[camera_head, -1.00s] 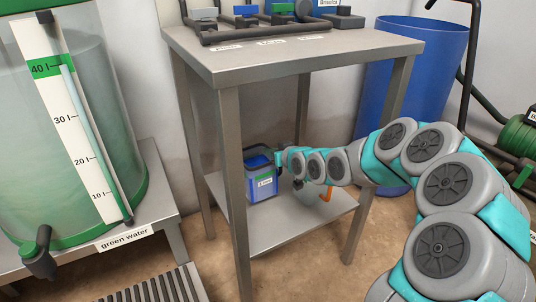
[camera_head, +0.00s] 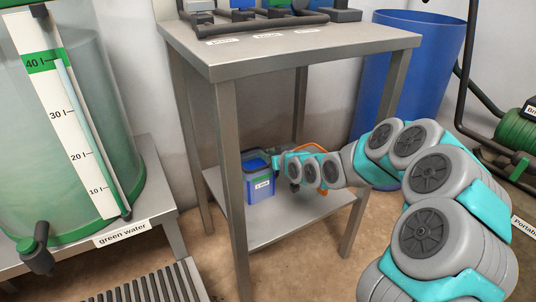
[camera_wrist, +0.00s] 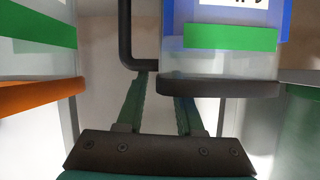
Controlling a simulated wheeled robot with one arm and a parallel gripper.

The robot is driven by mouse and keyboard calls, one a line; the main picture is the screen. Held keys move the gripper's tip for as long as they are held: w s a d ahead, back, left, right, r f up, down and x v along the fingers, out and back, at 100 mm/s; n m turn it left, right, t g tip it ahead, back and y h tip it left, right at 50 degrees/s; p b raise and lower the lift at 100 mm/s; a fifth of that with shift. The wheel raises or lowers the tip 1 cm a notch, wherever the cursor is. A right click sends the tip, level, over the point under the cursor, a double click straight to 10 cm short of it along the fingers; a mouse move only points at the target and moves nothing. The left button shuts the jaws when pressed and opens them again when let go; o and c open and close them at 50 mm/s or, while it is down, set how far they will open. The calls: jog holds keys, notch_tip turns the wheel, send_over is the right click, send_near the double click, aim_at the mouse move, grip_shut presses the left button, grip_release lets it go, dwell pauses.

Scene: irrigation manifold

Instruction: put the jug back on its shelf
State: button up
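The jug (camera_head: 260,187), with a blue body and a white label, is at the left of the steel table's lower shelf (camera_head: 285,226). I cannot tell whether its underside touches the shelf. My gripper (camera_head: 277,165) is at the jug's right side, by its dark handle. In the wrist view, the jug's black trim (camera_wrist: 220,88) and black handle (camera_wrist: 125,40) are close in front of my gripper (camera_wrist: 163,78). The jug has moved with my gripper, so I take it to be held, though the fingertips are partly hidden.
An orange-trimmed container (camera_wrist: 40,95) stands close on the left in the wrist view. Its orange part (camera_head: 312,152) shows behind my arm. The table legs (camera_head: 230,190) flank the shelf. A blue barrel (camera_head: 425,60) and a green-water tank (camera_head: 85,130) stand either side.

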jog(key=v, duration=1.2)
jog(key=s+d+f+m+g+h, duration=0.15)
jog(key=s+d+g+h, duration=0.35)
jog(key=s, duration=0.7)
jog(key=s+d+f+m+g+h, duration=0.1)
jog(key=s+d+f+g, duration=0.15)
jog(key=s+d, duration=0.7)
jog(key=s+r+m+g+h, duration=0.1)
jog(key=s+g, duration=0.4)
jog(key=s, duration=1.7)
jog(key=shift+s+d+r+m+h, duration=0.3)
jog(key=shift+r+m, duration=0.55)
jog(key=shift+m, duration=0.4)
notch_tip(320, 180, up, 3)
jog(key=p, duration=0.2)
jog(key=shift+w+r+p, duration=0.1)
jog(key=shift+p, duration=0.3)
